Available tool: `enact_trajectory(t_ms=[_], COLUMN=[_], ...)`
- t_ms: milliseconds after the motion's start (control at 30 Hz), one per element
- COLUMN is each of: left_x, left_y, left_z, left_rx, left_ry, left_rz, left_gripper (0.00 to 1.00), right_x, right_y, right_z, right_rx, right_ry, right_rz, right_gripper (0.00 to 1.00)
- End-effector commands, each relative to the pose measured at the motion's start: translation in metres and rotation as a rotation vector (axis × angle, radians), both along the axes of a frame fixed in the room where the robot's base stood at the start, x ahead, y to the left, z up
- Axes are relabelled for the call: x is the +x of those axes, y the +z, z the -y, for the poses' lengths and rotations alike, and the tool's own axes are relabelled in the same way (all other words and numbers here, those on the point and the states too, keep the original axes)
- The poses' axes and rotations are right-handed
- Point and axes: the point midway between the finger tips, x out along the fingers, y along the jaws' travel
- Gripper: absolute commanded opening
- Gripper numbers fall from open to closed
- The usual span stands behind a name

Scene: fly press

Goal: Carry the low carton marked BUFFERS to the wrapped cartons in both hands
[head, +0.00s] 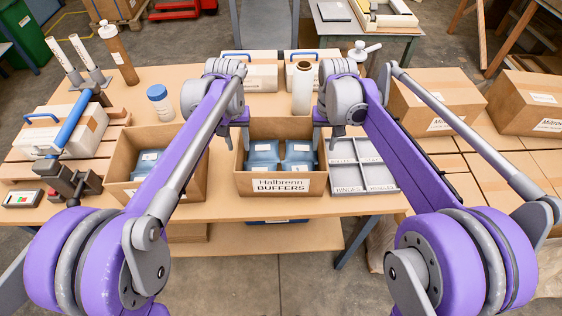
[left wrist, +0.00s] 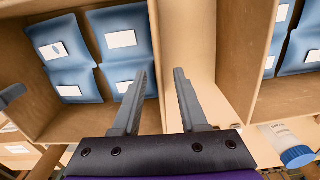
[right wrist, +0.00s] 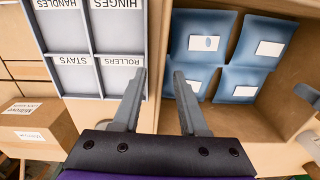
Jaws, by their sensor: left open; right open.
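The low open carton marked BUFFERS (head: 242,183) stands on the table in the head view, with several blue packs (head: 264,152) inside. My left gripper (head: 234,142) is open at its left wall; in the left wrist view its fingers (left wrist: 160,100) are on either side of that wall. My right gripper (head: 326,142) is open at the right wall; in the right wrist view its fingers (right wrist: 158,100) are on either side of it. Pale-topped cartons with blue handles stand at the back (head: 262,80) and left (head: 85,135); I cannot tell which cartons are the wrapped ones.
A second open carton (head: 125,160) with blue packs stands close on the left. A grey divided tray (head: 375,181) lies close on the right. A white roll (head: 302,90) and a blue-capped jar (head: 160,105) stand behind. Brown cartons (head: 440,95) stand at right.

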Motion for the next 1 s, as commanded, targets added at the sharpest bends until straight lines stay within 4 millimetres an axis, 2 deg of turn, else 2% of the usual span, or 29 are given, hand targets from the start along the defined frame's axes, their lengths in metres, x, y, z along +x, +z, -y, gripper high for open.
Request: enact_trajectory(t_ms=[100,300,667,767,900,1000], left_x=[0.0,0.0,0.0,0.0,0.0,0.0], left_y=[-0.02,-0.039,-0.044,-0.043,-0.043,-0.043], left_z=[0.0,0.0,0.0,0.0,0.0,0.0], left_rx=[0.0,0.0,0.0,0.0,0.0,0.0], left_ry=[0.0,0.0,0.0,0.0,0.0,0.0], left_rz=[0.0,0.0,0.0,0.0,0.0,0.0], left_gripper=[0.42,0.42,0.42,0.28,0.03,0.0], right_x=[0.0,0.0,0.0,0.0,0.0,0.0], right_y=[-0.02,-0.039,-0.044,-0.044,-0.043,-0.043], right_z=[0.0,0.0,0.0,0.0,0.0,0.0], right_rx=[0.0,0.0,0.0,0.0,0.0,0.0], right_ry=[0.0,0.0,0.0,0.0,0.0,0.0], right_rz=[0.0,0.0,0.0,0.0,0.0,0.0], right_gripper=[0.42,0.42,0.42,0.28,0.03,0.0])
